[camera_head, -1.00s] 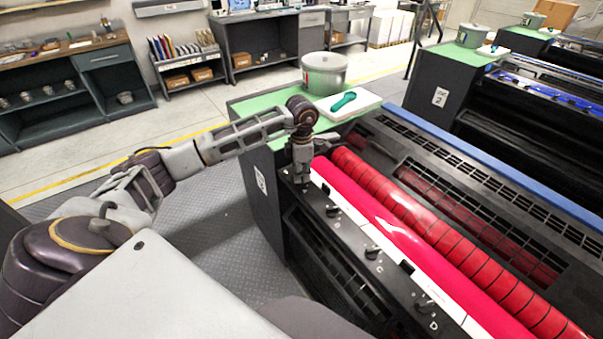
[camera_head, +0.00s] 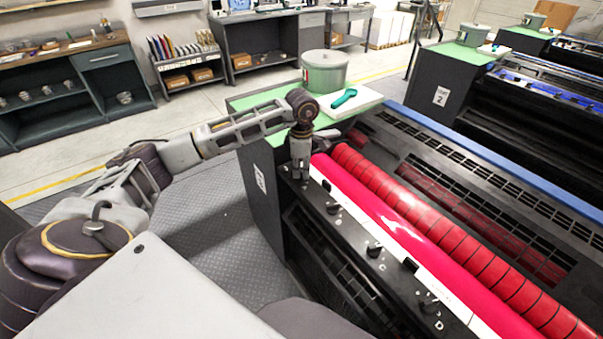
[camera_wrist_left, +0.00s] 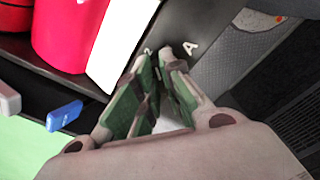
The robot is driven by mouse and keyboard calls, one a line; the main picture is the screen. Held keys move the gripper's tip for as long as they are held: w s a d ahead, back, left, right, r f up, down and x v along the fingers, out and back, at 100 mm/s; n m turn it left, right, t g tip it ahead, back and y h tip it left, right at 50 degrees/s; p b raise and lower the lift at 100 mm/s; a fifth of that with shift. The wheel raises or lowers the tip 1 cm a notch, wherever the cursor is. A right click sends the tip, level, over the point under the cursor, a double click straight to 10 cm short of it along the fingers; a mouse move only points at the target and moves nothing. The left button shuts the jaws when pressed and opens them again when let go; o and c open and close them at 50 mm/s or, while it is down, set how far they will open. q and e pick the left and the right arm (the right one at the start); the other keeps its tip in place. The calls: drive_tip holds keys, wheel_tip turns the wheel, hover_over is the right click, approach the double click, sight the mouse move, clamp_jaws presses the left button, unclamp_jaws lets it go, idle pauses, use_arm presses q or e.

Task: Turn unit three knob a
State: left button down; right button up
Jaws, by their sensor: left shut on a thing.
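My left gripper (camera_head: 300,174) points down at the far left end of the black control strip (camera_head: 350,222) on the nearest ink unit. In the left wrist view its green-padded fingers (camera_wrist_left: 158,72) are closed together at the strip, right beside the white letter A (camera_wrist_left: 190,48). They are shut on knob A, which the fingers hide almost completely. Further knobs show along the strip: one nearer the gripper (camera_head: 334,208), knob C (camera_head: 375,250) and knob D (camera_head: 428,303). My right gripper is not in view.
A pink-red roller (camera_head: 400,235) and a banded red roller (camera_head: 450,235) run beside the strip. A grey-green pot (camera_head: 324,72) and a white tray (camera_head: 368,98) with a green tool (camera_head: 344,98) stand on the green top. Unit 2 (camera_head: 440,96) stands behind.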

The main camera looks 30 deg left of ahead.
use_arm(q)
drive_tip(key=shift+f+m+b, duration=0.1)
drive_tip(key=shift+m+b, duration=0.75)
drive_tip(key=shift+m, duration=0.35)
drive_tip(key=shift+m+b, duration=0.55)
drive_tip(key=shift+m, duration=0.15)
drive_tip(key=shift+m+b, duration=0.55)
drive_tip(key=shift+m, duration=0.85)
drive_tip(key=shift+s+b, duration=0.1)
drive_tip(key=shift+b, duration=0.2)
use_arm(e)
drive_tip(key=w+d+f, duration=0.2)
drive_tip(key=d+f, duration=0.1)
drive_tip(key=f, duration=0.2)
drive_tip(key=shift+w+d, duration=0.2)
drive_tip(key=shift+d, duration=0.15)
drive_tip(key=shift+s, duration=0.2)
